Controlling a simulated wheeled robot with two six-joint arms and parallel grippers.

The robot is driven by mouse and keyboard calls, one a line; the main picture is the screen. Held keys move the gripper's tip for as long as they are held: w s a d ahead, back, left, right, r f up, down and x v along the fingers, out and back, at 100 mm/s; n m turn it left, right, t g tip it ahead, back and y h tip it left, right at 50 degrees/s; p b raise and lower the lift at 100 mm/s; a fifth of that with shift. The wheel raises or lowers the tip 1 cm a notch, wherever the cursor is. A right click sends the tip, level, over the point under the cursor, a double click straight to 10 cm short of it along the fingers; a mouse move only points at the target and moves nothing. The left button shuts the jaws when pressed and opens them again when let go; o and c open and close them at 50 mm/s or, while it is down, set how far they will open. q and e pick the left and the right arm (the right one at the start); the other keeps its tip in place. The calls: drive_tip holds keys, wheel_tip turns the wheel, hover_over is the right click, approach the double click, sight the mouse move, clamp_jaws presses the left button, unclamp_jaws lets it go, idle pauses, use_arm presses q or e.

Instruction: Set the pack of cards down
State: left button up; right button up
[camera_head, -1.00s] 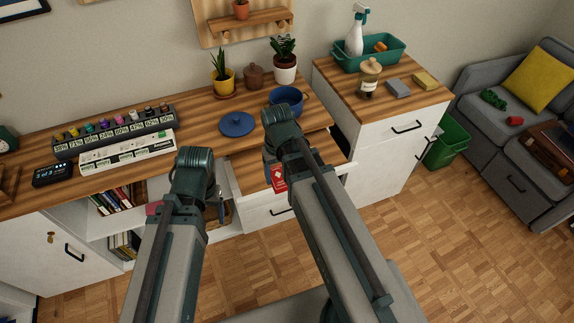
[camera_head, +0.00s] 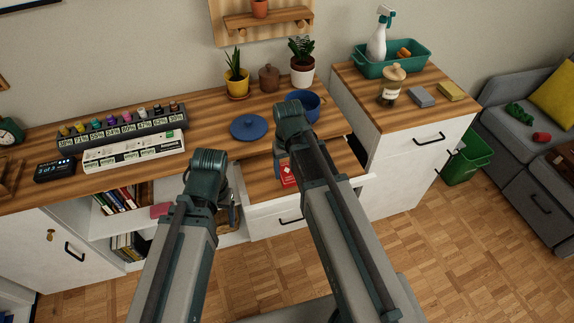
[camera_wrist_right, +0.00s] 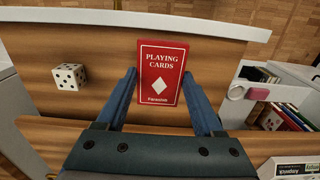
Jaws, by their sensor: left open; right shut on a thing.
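The pack of cards (camera_wrist_right: 161,73) is a red box with a white diamond and "PLAYING CARDS" on its face. My right gripper (camera_wrist_right: 160,80) is shut on it, one finger along each side. The pack also shows in the head view (camera_head: 288,174), over the open drawer (camera_head: 310,204), partly hidden by my right arm. From these views I cannot tell whether it touches the drawer's wooden bottom. My left gripper (camera_head: 232,212) is open, left of the drawer by the shelves, mostly hidden behind its wrist.
A white die (camera_wrist_right: 68,77) lies left of the pack in the right wrist view, with bare wood between them. A blue lid (camera_head: 248,127) and a blue pot (camera_head: 302,106) stand on the desk behind.

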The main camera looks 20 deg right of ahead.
sight(286, 164)
drive_tip(key=shift+w+d+f, duration=0.1)
drive_tip(key=shift+w+d, duration=0.05)
drive_tip(key=shift+w, duration=1.35)
wheel_tip(286, 164, down, 4)
drive_tip(key=b, duration=0.4)
drive_tip(key=shift+w, duration=0.1)
drive_tip(key=shift+r, duration=0.2)
drive_tip(key=shift+f, duration=0.1)
drive_tip(key=o, duration=1)
drive_tip(key=shift+f, duration=0.1)
drive_tip(key=shift+c, duration=0.2)
drive_tip(key=o, duration=0.4)
drive_tip(key=shift+o, duration=0.2)
